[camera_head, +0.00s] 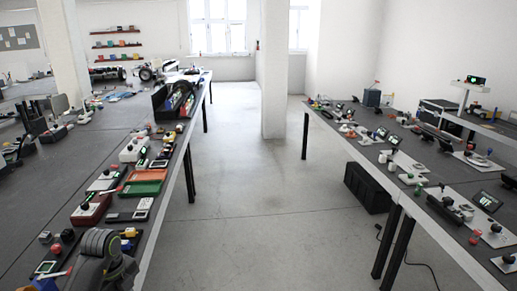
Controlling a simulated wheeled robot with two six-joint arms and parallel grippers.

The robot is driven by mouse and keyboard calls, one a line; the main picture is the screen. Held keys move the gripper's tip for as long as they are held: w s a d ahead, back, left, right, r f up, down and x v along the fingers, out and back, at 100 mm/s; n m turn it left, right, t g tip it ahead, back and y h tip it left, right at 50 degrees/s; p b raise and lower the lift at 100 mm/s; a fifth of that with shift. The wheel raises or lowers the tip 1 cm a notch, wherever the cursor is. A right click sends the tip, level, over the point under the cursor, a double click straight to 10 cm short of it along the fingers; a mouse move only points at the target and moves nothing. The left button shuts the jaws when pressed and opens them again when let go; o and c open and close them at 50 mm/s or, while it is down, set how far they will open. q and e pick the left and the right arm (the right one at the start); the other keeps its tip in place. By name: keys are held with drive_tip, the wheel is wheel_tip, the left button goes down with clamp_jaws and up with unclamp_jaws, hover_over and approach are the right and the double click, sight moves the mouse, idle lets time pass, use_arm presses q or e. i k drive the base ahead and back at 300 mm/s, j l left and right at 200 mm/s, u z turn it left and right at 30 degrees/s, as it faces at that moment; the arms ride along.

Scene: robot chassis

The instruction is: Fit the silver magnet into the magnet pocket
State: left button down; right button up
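I cannot make out a silver magnet or a magnet pocket; the items on the tables are too small to tell. A rounded dark grey shape at the lower left edge of the left table looks like part of an arm, but I cannot be sure. No gripper fingers show, and the shape hides the table items behind it.
A long left table (60,180) holds red, green and orange trays (142,188), several small devices and a black bin (175,100). A right table (345,140) holds more devices. A black box (367,187) stands under it. A white pillar (274,70) stands beyond the clear floor (240,200) between them.

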sight(394, 150)
drive_tip(key=i+l+z, duration=0.25)
drive_tip(key=i, duration=0.25)
drive_tip(key=i+l+z, duration=0.1)
drive_tip(key=i+z, duration=0.2)
drive_tip(key=i, duration=0.2)
drive_tip(key=i+z, duration=0.25)
drive_tip(key=i, duration=0.3)
drive_tip(key=i+z, duration=0.3)
drive_tip(key=i, duration=0.25)
drive_tip(key=i+j+z, duration=0.25)
drive_tip(key=i, duration=0.25)
drive_tip(key=i+j+z, duration=0.3)
drive_tip(key=i, duration=0.2)
drive_tip(key=i+j+z, duration=0.2)
drive_tip(key=i, duration=0.2)
drive_tip(key=i+z, duration=0.2)
drive_tip(key=i, duration=0.2)
